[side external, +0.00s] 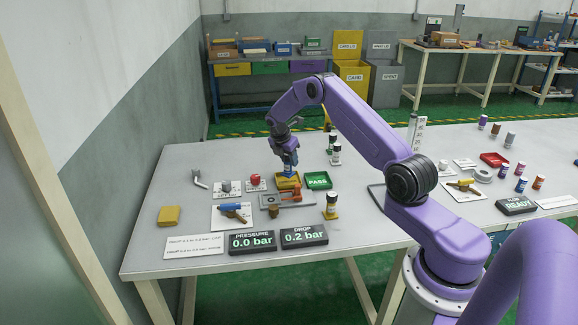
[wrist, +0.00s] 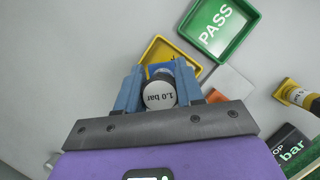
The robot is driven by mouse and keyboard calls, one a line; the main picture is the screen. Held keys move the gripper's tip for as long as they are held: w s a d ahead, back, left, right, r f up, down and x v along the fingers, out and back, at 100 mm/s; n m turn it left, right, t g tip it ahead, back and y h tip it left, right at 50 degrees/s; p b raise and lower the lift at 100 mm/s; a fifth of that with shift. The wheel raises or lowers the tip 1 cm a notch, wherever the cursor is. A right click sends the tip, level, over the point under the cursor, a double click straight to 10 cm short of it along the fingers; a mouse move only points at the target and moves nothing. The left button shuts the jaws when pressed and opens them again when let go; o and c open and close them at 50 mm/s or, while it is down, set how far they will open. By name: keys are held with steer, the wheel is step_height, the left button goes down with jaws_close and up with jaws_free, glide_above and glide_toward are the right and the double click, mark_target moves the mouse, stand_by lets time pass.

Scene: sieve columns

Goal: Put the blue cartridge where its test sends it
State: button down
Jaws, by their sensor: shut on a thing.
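My gripper (side external: 288,163) hangs over the yellow tray (side external: 288,182) in the side view. In the wrist view its blue fingers (wrist: 158,92) are shut on the blue cartridge (wrist: 159,94), whose pale round cap reads "1.0 bar". Most of its body is hidden, and I cannot tell whether it touches the tray. The yellow tray also shows in the wrist view (wrist: 155,48). The green PASS tray (side external: 318,181) lies just right of it and looks empty in the wrist view (wrist: 219,28). The pressure display (side external: 252,243) reads 0.0 bar; the drop display (side external: 304,236) reads 0.2 bar.
A rule card (side external: 195,246) lies at the front left, its text partly unreadable. A red tray (side external: 494,159) and several cartridges (side external: 521,184) are at the right.

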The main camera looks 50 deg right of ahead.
steer(key=shift+f, duration=1.45)
steer(key=shift+f, duration=0.15)
steer(key=c, duration=0.7)
jaws_free()
